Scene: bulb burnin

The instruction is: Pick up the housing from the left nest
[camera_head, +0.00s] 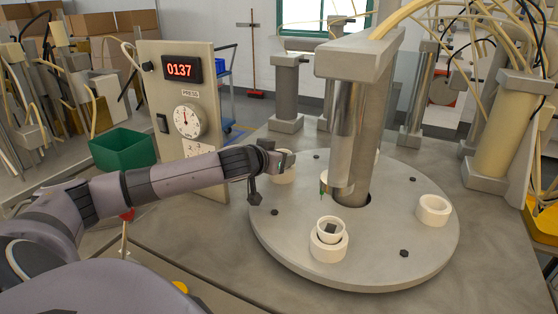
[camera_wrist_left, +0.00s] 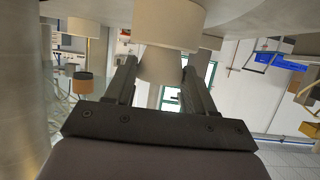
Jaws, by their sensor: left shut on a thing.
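The left nest (camera_head: 283,174) is a cream ring on the left side of the round grey dial plate (camera_head: 300,258). My left gripper (camera_head: 284,158) is at its top, partly covering it in the head view. In the left wrist view, which is upside down, the two fingers (camera_wrist_left: 160,78) are closed on the sides of the housing (camera_wrist_left: 160,66), a pale cylinder. The housing is in line with the nest (camera_wrist_left: 172,25); I cannot tell whether it is still seated. My right gripper is not in view.
A front nest (camera_head: 328,252) holds a cream cup (camera_head: 331,229) with a dark square inside. Another nest (camera_head: 433,211) stands at the right. A thick metal press column (camera_head: 352,130) rises by the plate's middle. A panel reading 0137 (camera_head: 181,69) and a green bin (camera_head: 123,152) stand left.

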